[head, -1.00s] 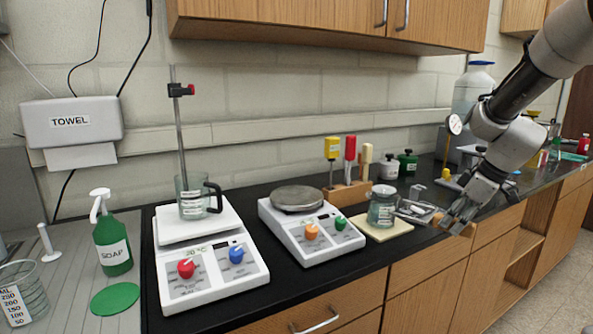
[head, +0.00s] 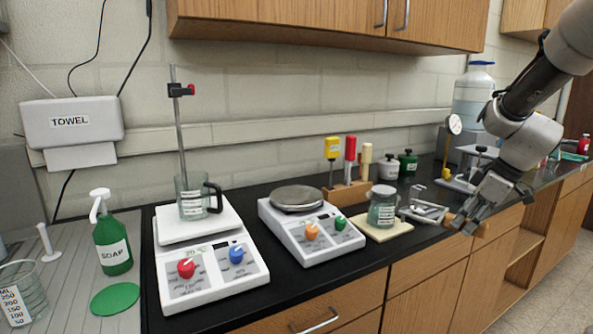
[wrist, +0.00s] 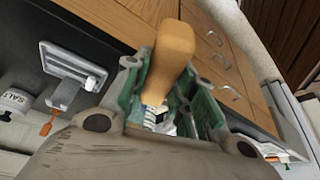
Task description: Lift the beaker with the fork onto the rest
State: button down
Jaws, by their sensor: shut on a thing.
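My gripper (head: 473,213) is shut on a thick wooden handle (wrist: 172,58) near the counter's front edge; it also shows in the head view (head: 453,221). I take it for the fork's handle, but I see no prongs. A glass beaker (head: 191,204) with a black handle stands upright on the left white device, well left of my gripper. A pale metal frame (head: 428,212) lies on the counter just left of my gripper; it also shows in the wrist view (wrist: 68,62). I cannot tell if this frame is the rest.
A lidded jar (head: 382,212) stands on a cream pad (head: 397,231) left of the frame. Two white devices (head: 170,228) (head: 290,232) stand farther left; a rod rises behind the left one. A tool block (head: 350,192) and small bottles are behind. A gauge stand (head: 453,150) is beyond my arm.

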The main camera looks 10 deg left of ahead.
jog(key=shift+r, duration=2.6)
jog(key=shift+s, duration=0.1)
